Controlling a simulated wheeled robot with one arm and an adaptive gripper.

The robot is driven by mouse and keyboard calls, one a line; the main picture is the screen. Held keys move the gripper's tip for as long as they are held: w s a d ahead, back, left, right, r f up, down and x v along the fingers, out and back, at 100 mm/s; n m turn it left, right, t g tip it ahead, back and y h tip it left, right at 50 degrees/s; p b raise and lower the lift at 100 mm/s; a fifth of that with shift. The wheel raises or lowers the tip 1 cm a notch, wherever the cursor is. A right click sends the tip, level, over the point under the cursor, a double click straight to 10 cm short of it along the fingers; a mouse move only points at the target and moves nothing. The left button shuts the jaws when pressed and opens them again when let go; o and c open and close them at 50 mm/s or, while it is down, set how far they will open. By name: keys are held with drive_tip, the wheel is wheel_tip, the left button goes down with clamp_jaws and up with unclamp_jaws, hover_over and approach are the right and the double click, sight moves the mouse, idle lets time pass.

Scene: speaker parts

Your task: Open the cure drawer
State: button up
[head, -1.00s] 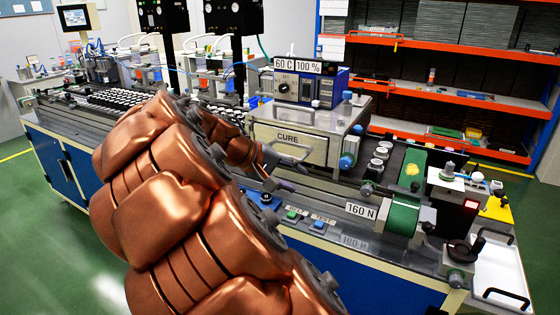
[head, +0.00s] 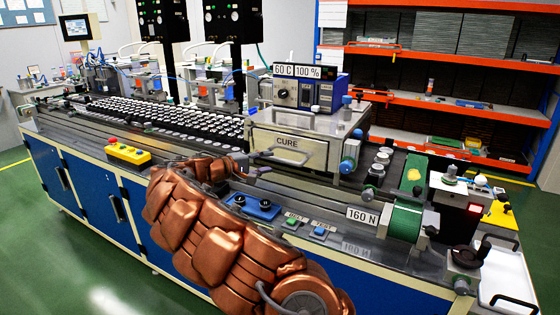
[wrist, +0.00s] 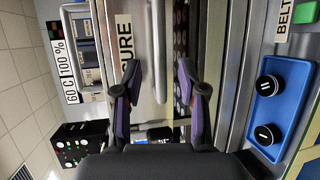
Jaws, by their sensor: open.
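The cure drawer (head: 312,156) is the pale front panel of the metal box on the bench, marked CURE. Its front looks flush with the box. In the wrist view the CURE label (wrist: 124,40) lies on its side, and the drawer's bar handle (wrist: 159,55) runs up and down. My gripper (wrist: 157,70) is open and empty, with one purple-padded finger on each side of the handle in the picture. I cannot tell whether the fingertips reach around the bar. In the head view my gripper (head: 262,161) is just left of the drawer front, partly hidden by my arm.
A controller reading 60 C and 100 % (head: 297,71) stands on the box. A blue tray with two black knobs (head: 254,208) and green and blue buttons lie along the bench's front edge. A yellow button box (head: 127,152) is further left. Rows of small parts (head: 170,118) fill the belt.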

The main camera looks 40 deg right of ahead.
sight(278, 160)
drive_tip(key=shift+s+d+f+p, duration=0.15)
drive_tip(key=shift+d+f+p, duration=0.1)
drive_tip(key=shift+d, duration=0.75)
drive_tip(key=shift+s+d+f+p, duration=0.1)
drive_tip(key=shift+d+p, duration=0.2)
drive_tip(key=shift+d, duration=0.75)
drive_tip(key=shift+s+d+f+p, duration=0.15)
drive_tip(key=shift+d+f+p, duration=0.1)
drive_tip(key=shift+d, duration=0.75)
clamp_jaws()
